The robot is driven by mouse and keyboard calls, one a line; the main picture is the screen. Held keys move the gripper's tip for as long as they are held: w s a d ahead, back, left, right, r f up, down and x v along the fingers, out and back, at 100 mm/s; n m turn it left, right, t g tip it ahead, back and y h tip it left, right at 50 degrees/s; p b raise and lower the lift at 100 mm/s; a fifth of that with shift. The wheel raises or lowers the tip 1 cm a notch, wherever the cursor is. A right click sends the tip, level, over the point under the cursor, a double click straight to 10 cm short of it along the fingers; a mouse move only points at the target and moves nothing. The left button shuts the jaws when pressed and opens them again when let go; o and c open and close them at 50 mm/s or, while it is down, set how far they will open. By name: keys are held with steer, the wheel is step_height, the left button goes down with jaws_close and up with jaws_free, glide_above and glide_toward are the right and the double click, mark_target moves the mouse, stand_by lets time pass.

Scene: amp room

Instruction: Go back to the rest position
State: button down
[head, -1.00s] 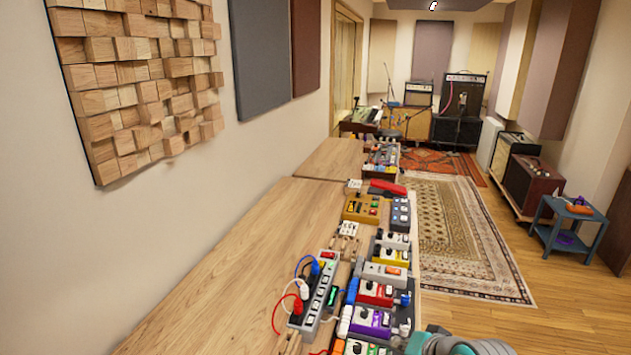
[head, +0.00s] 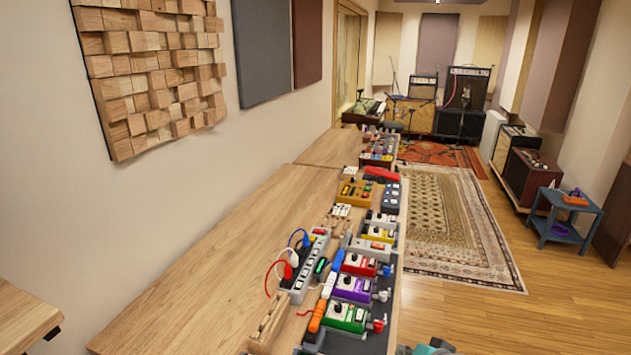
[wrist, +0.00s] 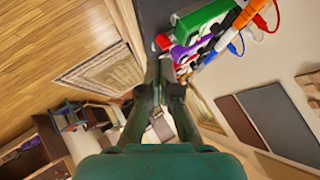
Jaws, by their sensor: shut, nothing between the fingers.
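My gripper (wrist: 160,85) shows in the wrist view, its two dark green fingers brought together at the tips with nothing between them. The wrist view is tilted, with the pedals beyond the fingers at the upper right. In the head view only a small teal and grey part of my arm (head: 433,347) shows at the bottom edge, right of the table; the gripper itself is out of that view. The long wooden table (head: 200,262) carries a row of pedals along its right edge, including a green pedal (head: 345,315), a purple one (head: 354,288) and a red one (head: 361,264).
A power strip (head: 306,266) with coloured plugs stands left of the pedals. Another wooden surface (head: 22,318) shows at the lower left. Right of the table are a patterned rug (head: 460,225) and open wooden floor (head: 540,300). A blue side table (head: 566,215) stands at the right.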

steer(key=s+f+n+t+h, duration=0.1)
steer(key=s+f, duration=0.5)
steer(key=s, duration=0.4)
steer(key=s+f+t+h, duration=0.1)
steer(key=s+f+t, duration=0.1)
steer(key=s+f, duration=0.65)
steer(key=s+r+n+t, duration=0.1)
steer(key=s+r, duration=0.4)
steer(key=s, duration=0.6)
steer(key=s+r+n+t, duration=0.1)
steer(key=s+r+n, duration=0.2)
steer(key=s, duration=0.8)
steer(key=shift+s+r+t+h, duration=0.3)
steer(key=shift+s+r, duration=0.05)
steer(key=shift+r, duration=0.55)
